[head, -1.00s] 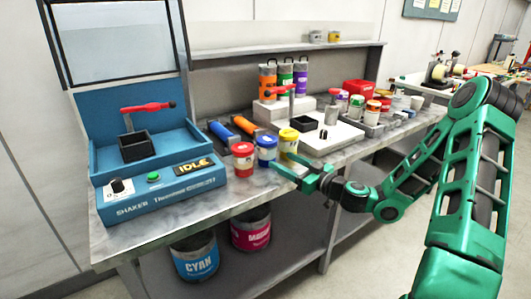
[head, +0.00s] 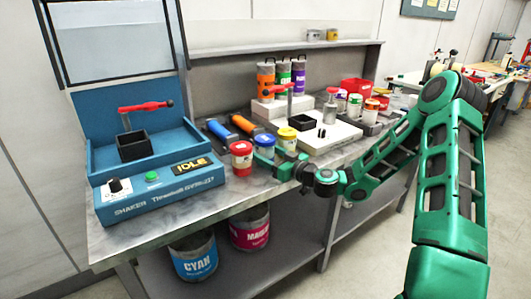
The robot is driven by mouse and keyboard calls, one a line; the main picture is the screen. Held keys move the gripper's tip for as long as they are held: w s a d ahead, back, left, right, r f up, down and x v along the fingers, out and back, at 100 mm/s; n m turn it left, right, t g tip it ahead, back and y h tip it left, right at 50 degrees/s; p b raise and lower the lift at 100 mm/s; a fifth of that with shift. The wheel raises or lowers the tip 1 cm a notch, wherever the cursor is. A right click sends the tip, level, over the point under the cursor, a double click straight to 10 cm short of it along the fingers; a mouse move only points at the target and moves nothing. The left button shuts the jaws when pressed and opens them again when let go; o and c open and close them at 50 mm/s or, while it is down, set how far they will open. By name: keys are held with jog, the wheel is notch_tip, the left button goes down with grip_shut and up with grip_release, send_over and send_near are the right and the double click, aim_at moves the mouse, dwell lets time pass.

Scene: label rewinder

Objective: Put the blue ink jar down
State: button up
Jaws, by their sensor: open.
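The blue ink jar (head: 265,143) stands upright on the grey bench, between the red jar (head: 241,158) and the yellow jar (head: 287,137). My green gripper (head: 275,161) is open at the front right of the blue jar. One finger crosses in front of the jar's lower part and hides it. The other finger lies near the gap between the blue and yellow jars. I cannot tell whether either finger touches the blue jar.
The blue shaker (head: 158,190), its display reading IDLE, stands at the left of the bench (head: 150,229). A white block (head: 335,139) with a dark tray lies behind right, with several small jars beyond. Cyan (head: 194,259) and magenta (head: 250,230) buckets stand below.

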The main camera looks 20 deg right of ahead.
jog(key=c, duration=1.1)
jog(key=shift+r, duration=0.1)
jog(key=shift+c, duration=0.2)
